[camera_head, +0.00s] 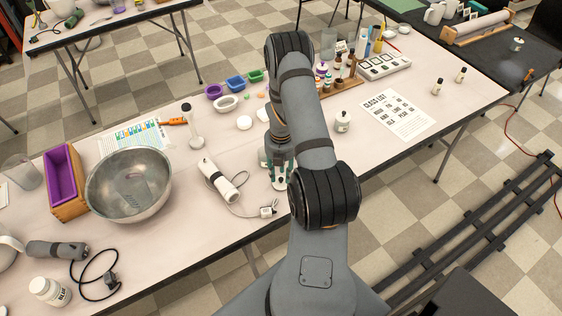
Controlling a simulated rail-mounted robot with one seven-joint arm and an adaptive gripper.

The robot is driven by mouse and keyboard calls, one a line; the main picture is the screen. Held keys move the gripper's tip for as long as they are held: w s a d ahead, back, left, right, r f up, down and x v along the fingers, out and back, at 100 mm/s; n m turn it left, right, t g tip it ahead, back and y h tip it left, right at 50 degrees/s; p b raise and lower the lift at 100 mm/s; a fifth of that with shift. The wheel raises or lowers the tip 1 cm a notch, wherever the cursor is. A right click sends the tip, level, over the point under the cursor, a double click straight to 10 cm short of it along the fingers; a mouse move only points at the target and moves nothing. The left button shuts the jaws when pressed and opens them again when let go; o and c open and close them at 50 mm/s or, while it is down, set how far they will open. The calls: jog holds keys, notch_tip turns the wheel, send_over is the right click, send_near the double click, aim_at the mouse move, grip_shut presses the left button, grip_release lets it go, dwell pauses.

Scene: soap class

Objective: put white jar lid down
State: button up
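My gripper (279,175) points down close to the near edge of the table, mostly hidden behind my own arm. A small pale shape shows at its fingertips, but I cannot tell whether it is the white jar lid or part of the fingers. The finger gap is too small to read. A small white jar (342,121) stands upright on the table to the right of my arm. A flat round white piece (244,123) lies left of my arm; I cannot tell if it is a lid.
A white hand blender (221,181) with a cord lies just left of my gripper. A metal bowl (129,186) and a wooden box with purple lining (65,183) are farther left. A printed checklist (397,115) lies right. Bare table surrounds the small jar.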

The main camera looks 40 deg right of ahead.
aim_at(281, 179)
notch_tip(281, 179, up, 11)
jog(key=b, duration=0.1)
jog(key=shift+f+b, duration=0.15)
jog(key=shift+b, duration=0.25)
notch_tip(281, 179, down, 12)
jog(key=shift+s+a+p, duration=0.1)
jog(key=shift+p, duration=1.15)
jog(key=shift+w+r+b, duration=0.2)
jog(key=shift+r+b, duration=0.1)
jog(key=shift+s+r+b, duration=0.1)
jog(key=shift+r+b, duration=0.35)
jog(key=shift+r, duration=1.2)
